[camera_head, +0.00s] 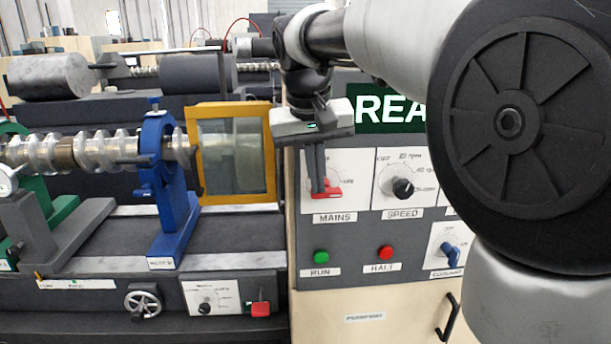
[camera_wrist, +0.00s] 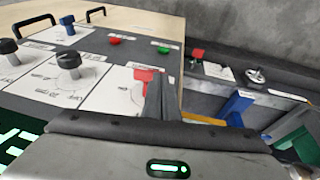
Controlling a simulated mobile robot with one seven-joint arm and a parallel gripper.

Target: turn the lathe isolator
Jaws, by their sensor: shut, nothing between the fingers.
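The red rotary switch (camera_head: 331,192) labelled MAINS sits on a white plate on the lathe's control panel; no label reads isolator. Part of its handle shows to the right of my fingers. My gripper (camera_head: 319,190) is shut and points down in front of this switch, hiding its left part. In the wrist view the red handle (camera_wrist: 146,74) shows just beyond my closed fingers (camera_wrist: 158,82). It is not between them, and I cannot tell whether they touch it.
The black SPEED knob (camera_head: 403,188) is right of the switch. Below are the green RUN button (camera_head: 321,257), red HALT button (camera_head: 386,253) and blue knob (camera_head: 450,252). A yellow-framed guard (camera_head: 233,198) and blue steady (camera_head: 172,215) stand left. My arm hides the panel's right side.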

